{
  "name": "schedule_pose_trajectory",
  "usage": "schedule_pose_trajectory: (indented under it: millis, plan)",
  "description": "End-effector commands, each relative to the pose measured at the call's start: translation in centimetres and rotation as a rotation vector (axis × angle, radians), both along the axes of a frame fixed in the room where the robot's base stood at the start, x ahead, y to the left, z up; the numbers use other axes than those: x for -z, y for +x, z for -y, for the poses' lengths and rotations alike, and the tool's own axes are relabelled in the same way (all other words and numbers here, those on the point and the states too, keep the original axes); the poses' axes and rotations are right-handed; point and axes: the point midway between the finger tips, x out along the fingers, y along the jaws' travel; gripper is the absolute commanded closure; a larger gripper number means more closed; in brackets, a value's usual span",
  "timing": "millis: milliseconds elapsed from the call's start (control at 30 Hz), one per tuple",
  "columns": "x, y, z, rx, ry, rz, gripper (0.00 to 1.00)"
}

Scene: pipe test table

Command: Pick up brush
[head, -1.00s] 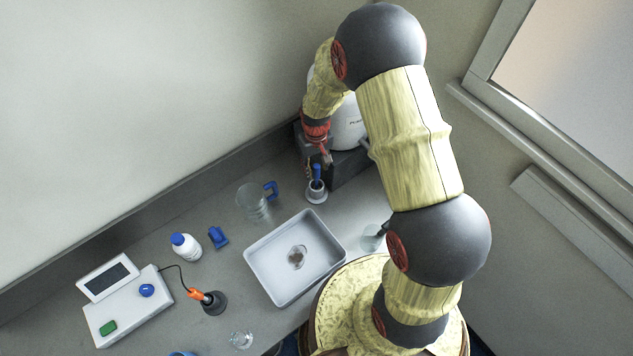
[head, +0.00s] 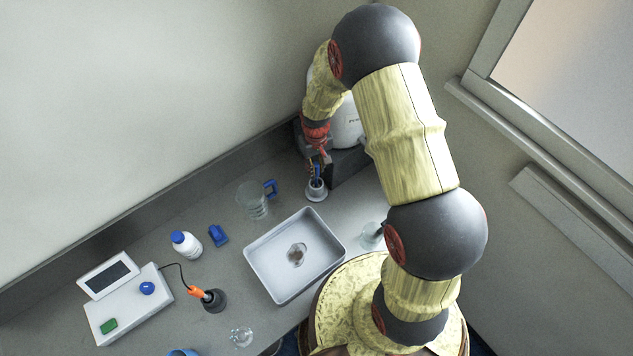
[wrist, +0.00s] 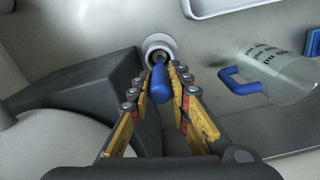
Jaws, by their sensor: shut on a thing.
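The brush (wrist: 161,84) shows its blue handle in the wrist view, standing in a small white round holder (wrist: 158,46). In the head view the brush (head: 317,170) is a small blue upright piece in the holder (head: 316,189). My gripper (wrist: 167,78) has its fingers on both sides of the blue handle and is shut on it. In the head view my gripper (head: 317,168) is over the holder, partly hiding the brush. The brush's lower end is hidden inside the holder.
A glass beaker with a blue handle (head: 252,201) stands to the left of the holder. A white tray (head: 265,283) lies in front. A dark block (wrist: 85,80) stands close beside my gripper. A white bottle (head: 187,246) and a meter (head: 125,312) are farther left.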

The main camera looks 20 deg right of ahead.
Motion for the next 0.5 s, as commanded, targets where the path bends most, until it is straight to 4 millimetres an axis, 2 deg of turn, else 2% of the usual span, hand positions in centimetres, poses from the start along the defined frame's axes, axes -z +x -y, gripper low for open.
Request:
schedule_pose_trajectory:
  millis: [100, 500]
  plan:
    - [-0.01, 0.0, 0.0, 0.0, 0.0, 0.0, 1.0]
    - [-0.48, 0.09, 0.0, 0.0, 0.0, 0.002, 1.0]
